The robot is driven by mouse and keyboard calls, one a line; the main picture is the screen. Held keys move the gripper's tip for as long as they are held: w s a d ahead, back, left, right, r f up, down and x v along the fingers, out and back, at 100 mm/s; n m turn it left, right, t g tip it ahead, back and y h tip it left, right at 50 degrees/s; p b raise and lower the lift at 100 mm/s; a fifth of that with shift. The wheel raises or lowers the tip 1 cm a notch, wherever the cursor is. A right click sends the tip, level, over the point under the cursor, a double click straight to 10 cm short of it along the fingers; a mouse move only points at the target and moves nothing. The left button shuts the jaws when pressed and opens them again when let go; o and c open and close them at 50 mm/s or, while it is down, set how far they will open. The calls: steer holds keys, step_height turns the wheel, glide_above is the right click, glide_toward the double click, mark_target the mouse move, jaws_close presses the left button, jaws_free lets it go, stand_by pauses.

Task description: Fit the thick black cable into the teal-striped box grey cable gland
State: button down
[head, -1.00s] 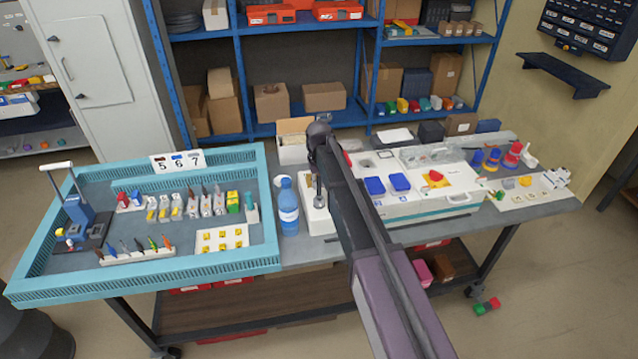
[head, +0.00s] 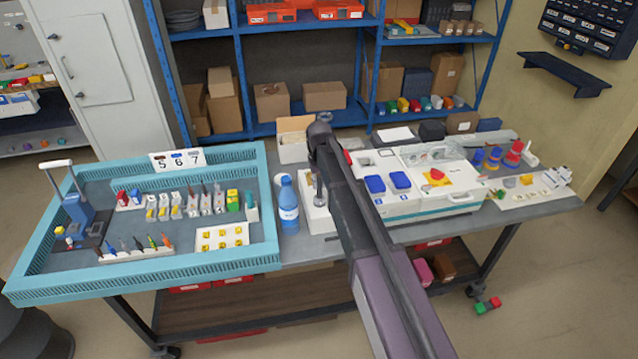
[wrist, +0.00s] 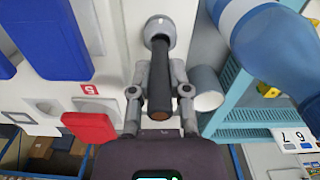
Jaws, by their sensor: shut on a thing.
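The thick black cable (wrist: 160,80) is between my gripper's fingers (wrist: 160,110) in the wrist view, with its copper-coloured end towards the camera. My gripper is shut on it. The cable's far end meets a grey round collar (wrist: 152,40) on a white block; how deep it sits cannot be told. In the head view this white block (head: 318,218) stands between the bottle and the teal-striped box. The white teal-striped box (head: 440,203) is right of my arm, with blue pads on top. My arm hides part of its left side, and I cannot clearly make out its grey cable gland.
A blue bottle (head: 288,208) stands close left of the white block, with a pale cup (wrist: 207,88) behind it. A teal-rimmed tray (head: 150,283) of small parts fills the table's left side. Small coloured parts (head: 512,160) lie at the right end.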

mark_target(319, 195)
steer(key=shift+f+b, duration=0.6)
steer(key=shift+f, duration=0.1)
steer(key=shift+f+b, duration=0.65)
steer(key=shift+f+b, duration=0.6)
steer(key=c, duration=0.5)
jaws_free()
steer(key=shift+r, duration=0.2)
